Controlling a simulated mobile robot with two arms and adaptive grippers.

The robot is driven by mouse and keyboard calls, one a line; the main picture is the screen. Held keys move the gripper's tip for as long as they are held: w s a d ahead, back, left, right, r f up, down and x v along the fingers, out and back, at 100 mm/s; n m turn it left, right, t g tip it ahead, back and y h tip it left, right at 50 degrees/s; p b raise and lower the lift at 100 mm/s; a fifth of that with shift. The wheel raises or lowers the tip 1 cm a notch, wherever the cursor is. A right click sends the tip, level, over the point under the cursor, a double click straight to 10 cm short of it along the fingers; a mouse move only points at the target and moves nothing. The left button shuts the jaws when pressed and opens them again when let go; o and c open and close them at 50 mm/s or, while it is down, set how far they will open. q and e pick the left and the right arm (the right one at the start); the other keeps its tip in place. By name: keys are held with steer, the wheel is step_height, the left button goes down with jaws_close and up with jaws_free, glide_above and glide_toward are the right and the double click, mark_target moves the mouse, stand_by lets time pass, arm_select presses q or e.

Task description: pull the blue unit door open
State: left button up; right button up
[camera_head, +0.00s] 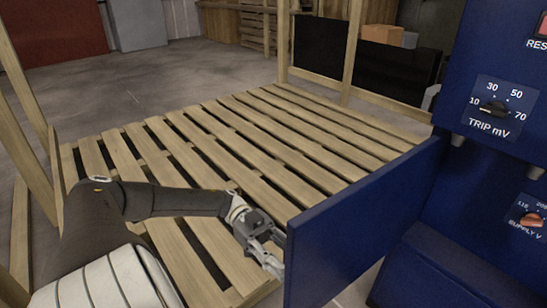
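The blue unit door (352,226) is a flat dark blue panel. It stands swung out from the blue unit (492,187) at the right, its free edge toward the picture's middle. My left gripper (277,254) is at the left of that free edge, close to it. Its fingers look spread with a gap between them, and nothing shows between them. I cannot tell whether a fingertip touches the door. My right gripper is not in view.
A slatted wooden pallet (205,150) with upright wooden posts fills the middle. The unit carries a TRIP mV knob (494,108) and an orange SUPPLY V knob (531,220). A black panel (365,65) stands behind. Grey floor (190,78) is bare beyond the pallet.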

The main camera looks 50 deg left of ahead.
arm_select(q)
steer(key=a, duration=1.1)
steer(key=shift+a, duration=0.25)
steer(key=shift+w, duration=0.1)
